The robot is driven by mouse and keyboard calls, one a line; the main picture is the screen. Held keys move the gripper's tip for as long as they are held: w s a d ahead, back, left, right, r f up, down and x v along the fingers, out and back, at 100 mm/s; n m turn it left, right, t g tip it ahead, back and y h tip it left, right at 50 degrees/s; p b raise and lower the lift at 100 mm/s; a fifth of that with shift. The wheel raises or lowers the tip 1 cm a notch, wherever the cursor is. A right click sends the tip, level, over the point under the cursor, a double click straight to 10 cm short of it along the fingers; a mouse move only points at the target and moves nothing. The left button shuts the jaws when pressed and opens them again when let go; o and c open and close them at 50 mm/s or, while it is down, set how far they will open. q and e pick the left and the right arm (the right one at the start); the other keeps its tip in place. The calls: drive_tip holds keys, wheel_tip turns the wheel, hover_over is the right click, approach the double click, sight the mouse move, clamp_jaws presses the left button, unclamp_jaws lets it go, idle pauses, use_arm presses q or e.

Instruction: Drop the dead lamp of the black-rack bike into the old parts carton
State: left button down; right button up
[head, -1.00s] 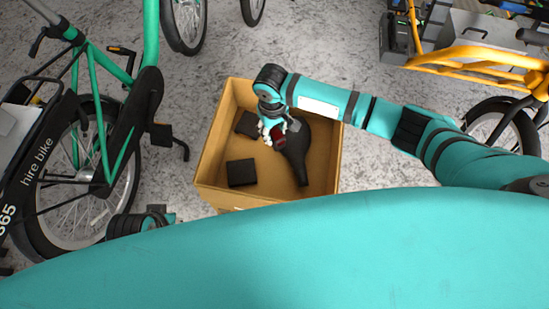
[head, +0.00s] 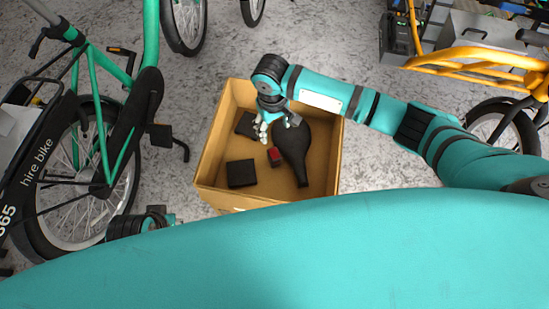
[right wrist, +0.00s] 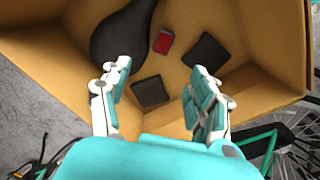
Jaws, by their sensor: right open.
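The dead lamp, a small red block with a dark edge (head: 274,156), lies in the old parts carton (head: 330,182), a brown open box on the floor. In the right wrist view the lamp (right wrist: 163,41) lies apart from my fingers, beside a black saddle (right wrist: 115,38). My right gripper (head: 265,135) is over the carton, open and empty; its spread fingers also show in the right wrist view (right wrist: 158,100). My left gripper (head: 168,217) shows only partly at the lower left, and its fingers are too unclear to judge.
The black saddle (head: 292,148) and two dark square pads (head: 241,173) also lie in the carton. A green hire bike (head: 120,130) stands left of it. A yellow cargo bike (head: 480,58) stands at the right.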

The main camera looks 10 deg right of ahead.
wheel_tip(320, 180, up, 9)
drive_tip(key=shift+a, duration=0.15)
idle(0.5)
